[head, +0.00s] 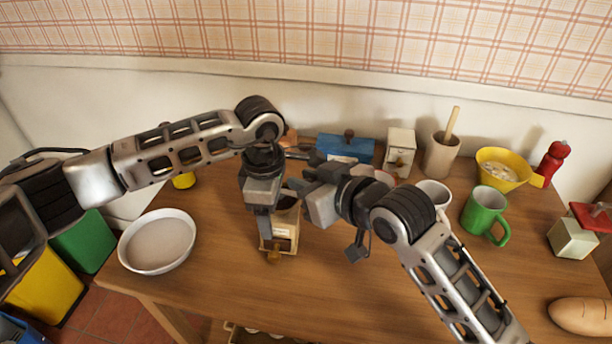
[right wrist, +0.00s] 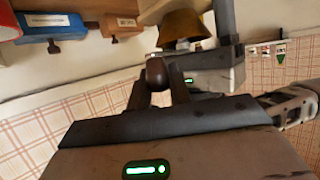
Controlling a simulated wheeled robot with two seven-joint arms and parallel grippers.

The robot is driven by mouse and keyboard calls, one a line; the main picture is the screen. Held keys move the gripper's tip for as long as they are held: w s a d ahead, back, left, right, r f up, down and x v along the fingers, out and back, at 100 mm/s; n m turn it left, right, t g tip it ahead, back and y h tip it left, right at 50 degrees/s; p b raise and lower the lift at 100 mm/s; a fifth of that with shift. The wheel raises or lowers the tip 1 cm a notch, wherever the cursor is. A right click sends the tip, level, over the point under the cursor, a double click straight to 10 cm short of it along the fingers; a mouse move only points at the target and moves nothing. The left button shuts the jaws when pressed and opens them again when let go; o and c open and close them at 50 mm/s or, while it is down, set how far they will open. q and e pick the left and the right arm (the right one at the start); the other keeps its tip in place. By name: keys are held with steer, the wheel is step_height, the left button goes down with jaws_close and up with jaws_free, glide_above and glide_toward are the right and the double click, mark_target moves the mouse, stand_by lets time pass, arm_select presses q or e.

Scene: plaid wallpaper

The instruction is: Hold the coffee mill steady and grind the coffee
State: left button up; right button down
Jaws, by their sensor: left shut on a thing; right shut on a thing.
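The coffee mill (head: 287,232) stands upright on the wooden table, a pale box with a small drawer knob low on its front. My left gripper (head: 266,218) comes down from above and is shut on the mill; its contact is partly hidden. My right gripper (head: 296,186) is at the top of the mill, shut on the crank's knob. In the right wrist view the brown crank knob (right wrist: 156,74) sits between its fingers, with my left gripper (right wrist: 205,72) close behind. The crank arm and most of the mill's top are hidden by my grippers.
A white bowl (head: 157,241) is left of the mill. Behind are a blue box (head: 345,148), a white drawer box (head: 400,152) and a mortar (head: 440,157). A green mug (head: 484,212), yellow bowl (head: 503,170) and bread (head: 582,316) lie right. The front table is clear.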

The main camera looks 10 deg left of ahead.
steer(key=shift+w+d+r, duration=0.15)
steer(key=shift+d+r, duration=0.05)
steer(key=shift+r, duration=0.05)
